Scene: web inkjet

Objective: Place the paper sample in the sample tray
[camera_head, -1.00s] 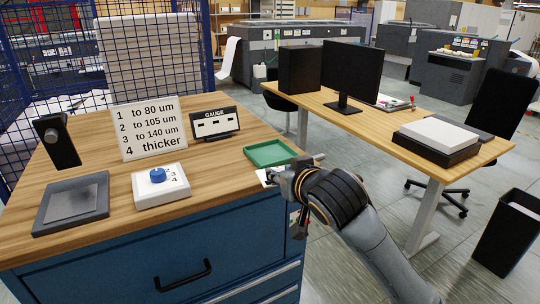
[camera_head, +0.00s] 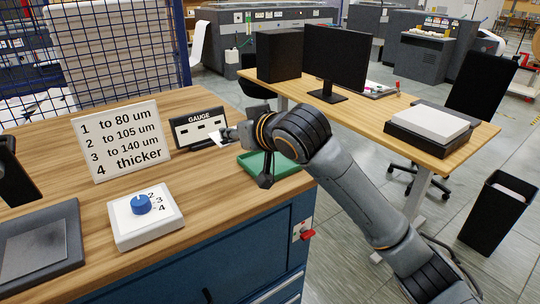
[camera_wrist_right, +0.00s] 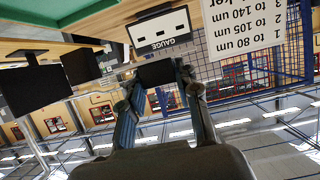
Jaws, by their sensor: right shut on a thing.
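The paper sample (camera_head: 216,138) is a small white piece at the tips of my right gripper (camera_head: 224,136) in the head view. The right gripper is shut on it, just in front of the black and white gauge (camera_head: 190,130). I cannot tell whether the paper touches the gauge. In the right wrist view, upside down, the gripper fingers (camera_wrist_right: 154,90) point toward the gauge (camera_wrist_right: 160,32); the paper is not clear there. The green sample tray (camera_head: 287,164) lies on the wooden top by the right edge, partly hidden under my right arm. My left gripper is not in view.
A thickness sign (camera_head: 120,138) stands left of the gauge. A white box with a blue knob (camera_head: 141,204) and a dark grey pad (camera_head: 35,250) are nearer. A desk (camera_head: 400,125) with a monitor stands beyond the cabinet.

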